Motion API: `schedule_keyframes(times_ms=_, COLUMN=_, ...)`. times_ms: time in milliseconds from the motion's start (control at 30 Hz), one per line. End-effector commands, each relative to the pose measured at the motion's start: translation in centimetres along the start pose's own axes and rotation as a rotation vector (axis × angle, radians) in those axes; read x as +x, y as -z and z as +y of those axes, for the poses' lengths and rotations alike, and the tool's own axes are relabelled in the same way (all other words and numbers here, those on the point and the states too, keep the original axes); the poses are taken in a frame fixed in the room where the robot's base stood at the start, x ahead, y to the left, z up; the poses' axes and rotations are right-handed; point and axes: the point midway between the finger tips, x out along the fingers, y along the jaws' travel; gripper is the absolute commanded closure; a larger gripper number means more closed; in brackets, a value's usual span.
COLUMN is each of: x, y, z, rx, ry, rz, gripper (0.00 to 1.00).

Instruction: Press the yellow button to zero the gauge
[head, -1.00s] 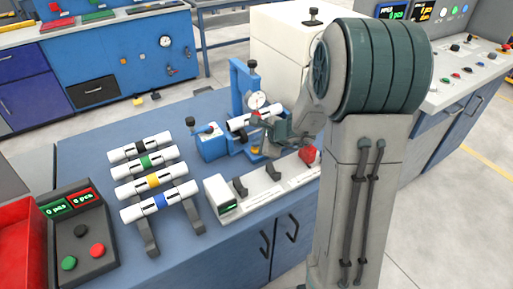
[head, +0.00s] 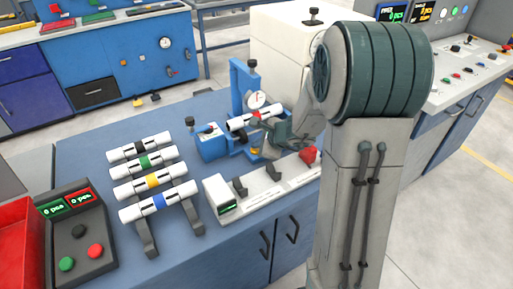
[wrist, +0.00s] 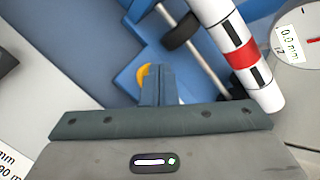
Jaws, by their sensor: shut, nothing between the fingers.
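The yellow button (head: 255,151) is at the foot of the blue gauge stand. In the wrist view the yellow button (wrist: 142,75) is partly hidden behind my fingertips. My gripper (head: 262,146) is shut and empty, low beside the stand; in the wrist view its closed fingers (wrist: 157,75) overlap the button's right side. I cannot tell whether they touch it. The round dial gauge (head: 257,100) is on the stand above a white pipe (head: 243,123) with a red band. In the wrist view the gauge (wrist: 292,38) display reads 0.0 mm.
A rack at left holds several white pipes with coloured bands (head: 152,182). A blue box (head: 211,142) with a black knob adjoins the stand.

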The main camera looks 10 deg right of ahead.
Motion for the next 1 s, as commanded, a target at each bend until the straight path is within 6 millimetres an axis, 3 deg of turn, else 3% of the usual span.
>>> schedule_keyframes(times_ms=800, x=-1.3, y=-0.9, z=-0.9, rx=0.0, ry=0.0, rz=0.0, gripper=1.0)
schedule_keyframes(times_ms=1000, x=-2.4, y=-1.7, z=-1.7, rx=-0.001, ry=0.0, rz=0.0, gripper=1.0)
